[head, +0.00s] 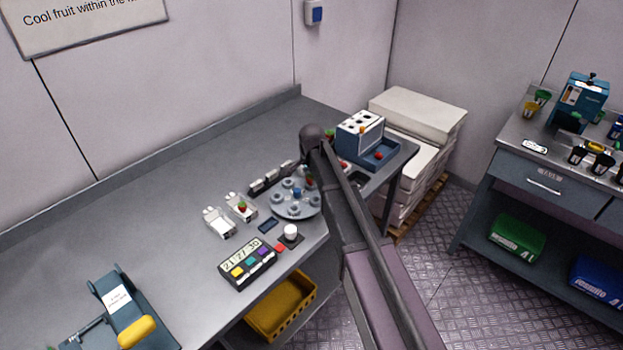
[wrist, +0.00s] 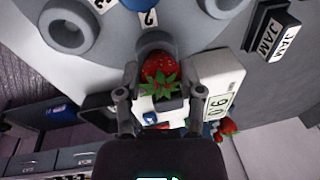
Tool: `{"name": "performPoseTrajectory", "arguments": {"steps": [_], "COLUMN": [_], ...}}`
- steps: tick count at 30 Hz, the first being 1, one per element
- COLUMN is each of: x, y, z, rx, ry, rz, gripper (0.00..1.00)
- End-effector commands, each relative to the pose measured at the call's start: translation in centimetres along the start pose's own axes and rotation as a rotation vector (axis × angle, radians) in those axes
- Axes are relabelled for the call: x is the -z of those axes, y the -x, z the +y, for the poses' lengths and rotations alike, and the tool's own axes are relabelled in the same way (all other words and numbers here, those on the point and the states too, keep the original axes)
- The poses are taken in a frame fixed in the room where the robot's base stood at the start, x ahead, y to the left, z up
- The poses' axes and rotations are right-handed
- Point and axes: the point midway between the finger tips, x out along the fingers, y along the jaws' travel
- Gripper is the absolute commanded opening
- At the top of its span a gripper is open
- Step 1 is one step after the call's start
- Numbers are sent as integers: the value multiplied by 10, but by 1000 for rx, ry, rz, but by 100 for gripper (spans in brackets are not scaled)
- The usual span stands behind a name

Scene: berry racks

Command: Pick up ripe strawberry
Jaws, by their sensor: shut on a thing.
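A red strawberry (wrist: 160,78) with green leaves sits between the two fingers of my gripper (wrist: 160,92) in the wrist view. The gripper is shut on it, leaves facing the camera. Its lower tip is partly hidden. In the head view my arm reaches over the bench, and the gripper is above the right edge of a round grey tray (head: 296,211) with several cups. The arm hides most of the gripper there. Another strawberry (wrist: 228,127) lies to the right in the wrist view. A strawberry (head: 242,207) also shows in a small white carton in the head view.
JAM blocks (wrist: 272,38) stand at upper right. A white box with holes (head: 360,132) and a blue tray (head: 363,160) stand at the bench's right end. The bench's left part is mostly clear.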

Motion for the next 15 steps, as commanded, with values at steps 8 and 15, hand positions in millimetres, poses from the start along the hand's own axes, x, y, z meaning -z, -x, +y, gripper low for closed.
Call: {"name": "performPoseTrajectory", "arguments": {"steps": [8,15], "x": [2,-1], "y": [19,37], "z": [-3,4], "rx": [0,0], "ry": [0,0], "rz": [0,0], "gripper": [40,40]}}
